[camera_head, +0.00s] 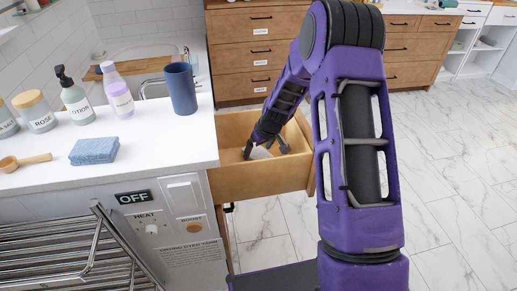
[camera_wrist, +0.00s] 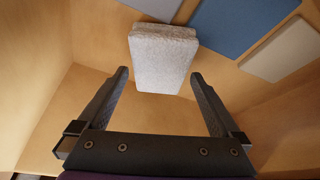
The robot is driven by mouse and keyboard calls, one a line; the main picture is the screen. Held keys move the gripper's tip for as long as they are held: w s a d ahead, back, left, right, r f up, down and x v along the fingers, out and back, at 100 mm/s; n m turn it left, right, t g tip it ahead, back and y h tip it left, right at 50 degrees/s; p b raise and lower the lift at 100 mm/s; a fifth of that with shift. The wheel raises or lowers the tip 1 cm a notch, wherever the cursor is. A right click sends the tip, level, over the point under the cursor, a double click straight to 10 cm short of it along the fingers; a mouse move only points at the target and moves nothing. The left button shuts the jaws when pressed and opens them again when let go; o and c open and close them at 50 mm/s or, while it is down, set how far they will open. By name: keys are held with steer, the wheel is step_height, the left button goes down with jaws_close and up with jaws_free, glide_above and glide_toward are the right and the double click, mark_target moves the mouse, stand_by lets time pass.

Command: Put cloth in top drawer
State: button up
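A folded, whitish-grey textured cloth (camera_wrist: 163,58) lies inside the open wooden drawer, seen in the wrist view just beyond my fingertips. In the head view only a pale bit of it (camera_head: 262,153) shows between my fingers. My gripper (camera_head: 266,149) reaches down into the drawer. In the wrist view my gripper (camera_wrist: 160,74) has its fingers spread, with the cloth's near end between the tips and a gap on each side. The open drawer (camera_head: 262,180) sticks out beside the counter; its wooden walls (camera_wrist: 35,120) surround my gripper.
Flat blue (camera_wrist: 235,22) and beige (camera_wrist: 285,50) pieces lie beyond the cloth. The white counter (camera_head: 170,145) holds a blue folded block (camera_head: 94,150), a dark blue cup (camera_head: 181,88), bottles, jars and a wooden scoop. A metal rack (camera_head: 60,250) stands below. Marble floor at right is clear.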

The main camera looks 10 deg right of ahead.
steer(key=shift+r, duration=0.25)
steer(key=p+v, duration=0.2)
steer(key=v, duration=1)
steer(key=shift+r, duration=0.35)
